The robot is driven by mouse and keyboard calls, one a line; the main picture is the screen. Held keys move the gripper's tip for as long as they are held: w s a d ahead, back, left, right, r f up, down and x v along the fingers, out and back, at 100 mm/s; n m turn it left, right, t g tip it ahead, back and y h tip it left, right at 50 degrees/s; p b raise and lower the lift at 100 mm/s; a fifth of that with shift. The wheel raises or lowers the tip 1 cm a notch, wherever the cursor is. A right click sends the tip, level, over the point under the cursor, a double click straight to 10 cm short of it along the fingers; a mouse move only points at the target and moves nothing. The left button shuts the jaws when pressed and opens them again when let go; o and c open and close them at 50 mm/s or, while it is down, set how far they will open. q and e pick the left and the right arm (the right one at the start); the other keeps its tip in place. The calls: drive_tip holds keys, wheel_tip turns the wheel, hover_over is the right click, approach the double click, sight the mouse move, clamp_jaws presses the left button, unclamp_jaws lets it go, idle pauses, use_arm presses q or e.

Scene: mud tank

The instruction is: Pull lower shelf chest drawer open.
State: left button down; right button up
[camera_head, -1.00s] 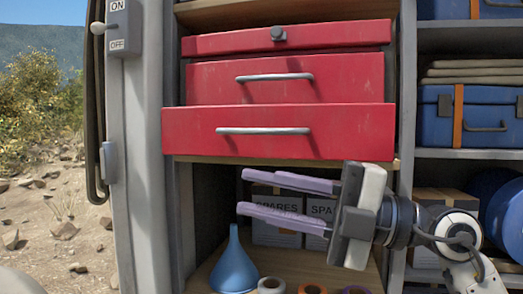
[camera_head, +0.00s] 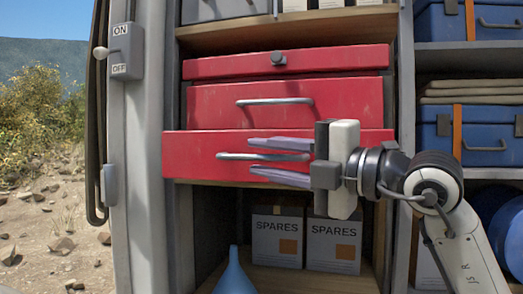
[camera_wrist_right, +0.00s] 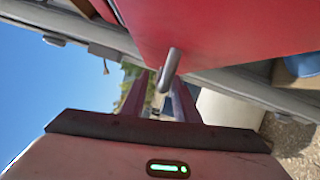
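The red chest stands on the shelf in the head view. Its lower drawer (camera_head: 195,170) has a wide front that stands out a little past the drawer above. A silver bar handle (camera_head: 235,156) runs across it. My right gripper (camera_head: 251,158) is open, with one purple finger above the handle and one below it in the head view. In the right wrist view, the handle (camera_wrist_right: 168,70) shows between the tips of the open fingers (camera_wrist_right: 157,90). I cannot tell whether the fingers touch it. My left gripper is not in view.
The middle drawer (camera_head: 220,105) and top drawer (camera_head: 225,67) are above. SPARES boxes (camera_head: 277,240) and a blue funnel (camera_head: 234,275) stand below. Blue cases (camera_head: 487,150) fill the right shelves. A grey post with a switch box (camera_head: 125,50) borders the left.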

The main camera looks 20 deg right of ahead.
drive_tip(key=shift+w+a, duration=0.3)
drive_tip(key=shift+w, duration=0.15)
drive_tip(key=shift+c, duration=0.3)
clamp_jaws()
drive_tip(key=s+a, duration=0.2)
drive_tip(key=s, duration=0.1)
drive_tip(key=shift+s+a+b, duration=0.2)
drive_tip(key=shift+s+b, duration=0.1)
drive_tip(key=shift+b, duration=0.1)
drive_tip(key=shift+w+d, duration=0.1)
drive_tip(key=shift+o, duration=0.3)
unclamp_jaws()
